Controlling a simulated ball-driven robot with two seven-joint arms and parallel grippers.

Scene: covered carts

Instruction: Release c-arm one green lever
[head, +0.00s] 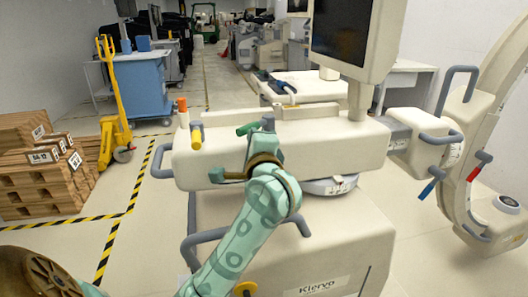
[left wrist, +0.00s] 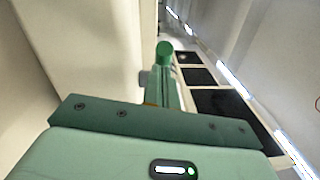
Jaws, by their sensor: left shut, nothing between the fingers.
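The c-arm cart is a cream unit with a wide top housing (head: 340,142). A green lever (head: 247,128) sticks out to the left on the top of this housing, beside a grey knob (head: 268,123). In the left wrist view a round green lever end (left wrist: 165,50) shows just beyond the hand. My left arm reaches up from the bottom, and my left gripper (head: 262,144) is at the housing's front edge, just below the green lever. Its fingers are shut with nothing between them and are partly hidden by the wrist; contact with the lever is unclear. My right gripper is out of view.
A yellow lever (head: 196,136) and an orange-topped post (head: 182,104) stand on the housing's left end. A monitor (head: 345,30) rises at the right, with the C-shaped arm (head: 461,190) beyond. Stacked pallets and boxes (head: 45,178) and a yellow pallet jack (head: 112,110) stand left.

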